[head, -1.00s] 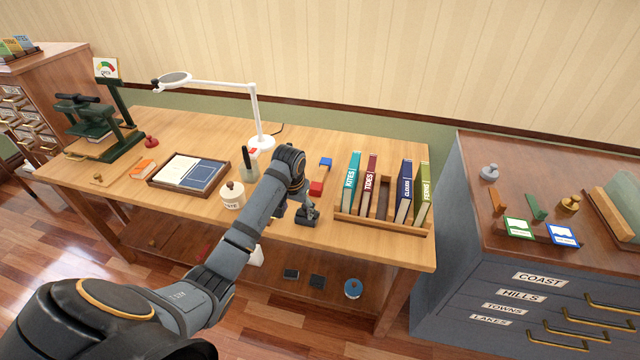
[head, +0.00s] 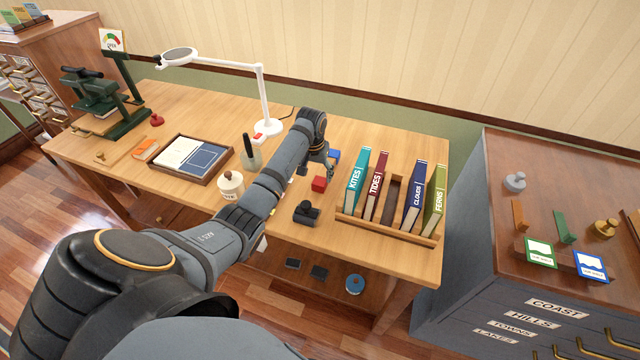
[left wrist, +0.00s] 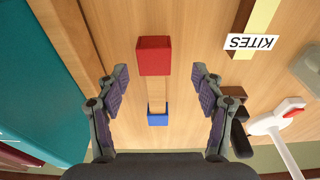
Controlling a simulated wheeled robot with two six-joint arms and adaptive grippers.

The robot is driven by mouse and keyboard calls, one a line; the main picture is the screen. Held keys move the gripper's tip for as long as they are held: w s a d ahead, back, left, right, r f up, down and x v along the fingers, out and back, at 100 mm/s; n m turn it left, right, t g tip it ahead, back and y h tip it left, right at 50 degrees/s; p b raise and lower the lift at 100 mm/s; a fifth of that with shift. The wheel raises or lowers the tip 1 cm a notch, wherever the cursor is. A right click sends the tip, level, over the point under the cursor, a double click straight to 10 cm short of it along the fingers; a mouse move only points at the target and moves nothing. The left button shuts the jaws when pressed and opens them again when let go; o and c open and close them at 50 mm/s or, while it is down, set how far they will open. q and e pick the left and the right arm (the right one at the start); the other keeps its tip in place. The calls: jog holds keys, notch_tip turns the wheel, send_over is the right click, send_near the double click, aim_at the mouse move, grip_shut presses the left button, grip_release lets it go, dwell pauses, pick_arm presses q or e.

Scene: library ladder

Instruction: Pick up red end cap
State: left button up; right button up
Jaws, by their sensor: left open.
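The red end cap (head: 319,184) is a small red block on the wooden table, left of the teal KITES book. A blue block (head: 335,155) sits behind it. In the left wrist view the red end cap (left wrist: 154,55) and the blue block (left wrist: 157,113) line up, with a wood-coloured stretch between them. My left gripper (left wrist: 160,80) is open and empty, pointing down. Its fingers are on either side of that line, with the red cap just beyond the fingertips in the picture. In the head view the left gripper (head: 330,168) is partly hidden by its arm.
The book rack (head: 385,226) with upright books stands close on the right. A black object (head: 306,213) sits in front of the red cap. The white lamp (head: 268,128), a dark-handled cup (head: 251,158) and a tray (head: 205,177) are to the left.

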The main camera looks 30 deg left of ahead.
aim_at(320, 181)
pick_arm(q)
jog(key=shift+w+d+f, duration=0.1)
jog(key=shift+d+f, duration=0.1)
jog(key=shift+f, duration=0.4)
jog(key=f, duration=0.2)
jog(key=shift+w+d+f, duration=0.1)
jog(key=shift+w+f, duration=0.2)
jog(key=shift+f, duration=0.1)
jog(key=shift+w+f, duration=0.15)
jog(key=shift+f, duration=0.35)
jog(key=c, duration=1)
pick_arm(e)
jog(key=shift+w+d+r, duration=0.1)
jog(key=shift+w+r, duration=0.15)
jog(key=shift+w, duration=0.5)
